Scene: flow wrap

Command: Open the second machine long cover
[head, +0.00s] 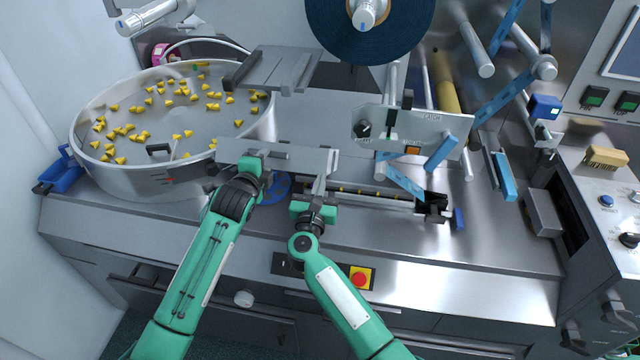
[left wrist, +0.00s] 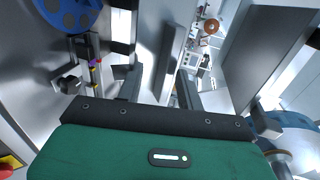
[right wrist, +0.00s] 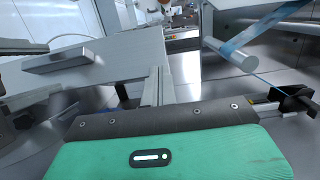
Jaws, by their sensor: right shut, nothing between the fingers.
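The long cover is a flat grey metal plate (head: 305,157) at the middle of the machine, tilted up. I cannot tell how far it is swung. My left gripper (head: 268,162) is at its left part; in the left wrist view its fingers are apart, with a grey handle bar (left wrist: 171,58) between them and a visible gap. My right gripper (head: 320,186) is shut and empty at the plate's lower right edge. In the right wrist view its closed fingers (right wrist: 158,82) point up in front of the grey plate (right wrist: 130,60), which carries a bar handle (right wrist: 58,62).
Another grey plate (head: 275,70) is behind. A dark film roll (head: 335,40) hangs above. A clear plate with a knob (head: 440,125) and blue bars stand at right. A red button (head: 360,278) is on the front.

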